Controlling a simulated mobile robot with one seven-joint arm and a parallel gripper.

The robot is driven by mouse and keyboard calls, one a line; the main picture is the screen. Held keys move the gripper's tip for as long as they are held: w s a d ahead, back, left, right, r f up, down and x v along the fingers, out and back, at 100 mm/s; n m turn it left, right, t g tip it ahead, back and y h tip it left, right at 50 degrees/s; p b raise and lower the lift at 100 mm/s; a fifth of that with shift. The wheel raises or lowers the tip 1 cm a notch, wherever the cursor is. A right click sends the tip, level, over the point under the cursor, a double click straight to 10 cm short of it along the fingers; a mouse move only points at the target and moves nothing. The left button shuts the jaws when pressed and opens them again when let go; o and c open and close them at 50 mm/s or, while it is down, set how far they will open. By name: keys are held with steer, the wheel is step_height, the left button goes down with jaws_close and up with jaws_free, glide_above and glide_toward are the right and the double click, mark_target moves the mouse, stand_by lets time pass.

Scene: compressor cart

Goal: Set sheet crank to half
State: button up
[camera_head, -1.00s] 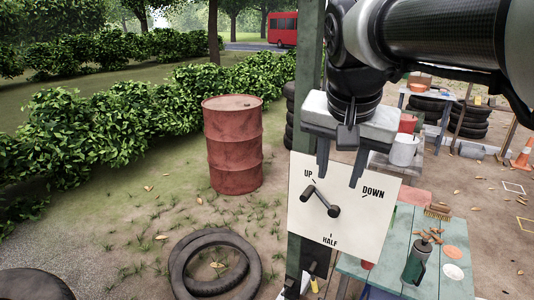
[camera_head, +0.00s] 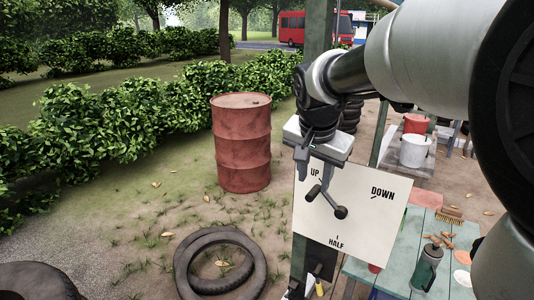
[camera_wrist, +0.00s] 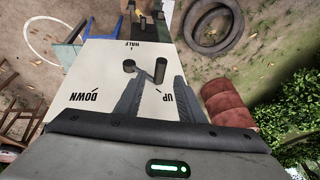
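The sheet crank (camera_head: 327,203) is a dark lever on a white square board (camera_head: 365,225) marked UP, DOWN and HALF. Its pivot is near the board's middle, and its knob end points up-left toward UP. HALF is at the bottom edge. My gripper (camera_head: 314,176) is open in front of the board's upper left, with its fingers pointing down toward the knob end. In the wrist view, the crank's knob (camera_wrist: 160,69) lies in line with the gap between my open fingertips (camera_wrist: 160,82). I cannot tell whether they touch it.
The board is beside a green post (camera_head: 316,40). A red drum (camera_head: 242,145) and stacked tyres (camera_head: 219,262) stand to the left. A teal table (camera_head: 400,275) with a bottle (camera_head: 424,267) is at lower right. Open grass lies left.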

mark_target(313, 192)
steer(key=x, duration=0.5)
steer(key=shift+w, duration=0.1)
jaws_close()
